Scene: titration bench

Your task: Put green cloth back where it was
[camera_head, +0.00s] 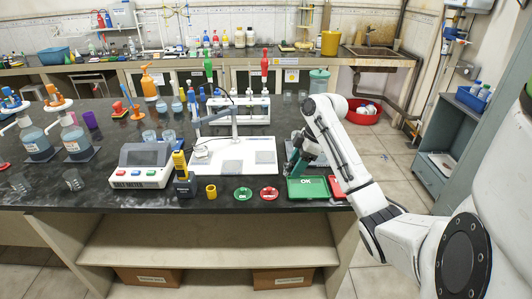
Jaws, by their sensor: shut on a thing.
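My gripper (301,149) is over the right end of the black bench, just behind the green tray marked OK (301,194). It is shut on a dark green thing (293,159), which looks like the green cloth. The cloth is small in this view and partly hidden by my gripper. Whether its lower end touches the bench or the tray cannot be told.
A red tray (337,182) lies right of the green one, close to my arm. Left are a white stand base (262,144), green (243,193) and red (269,193) discs, a yellow cup (211,191) and a meter (142,167). A burette rack (240,108) stands behind.

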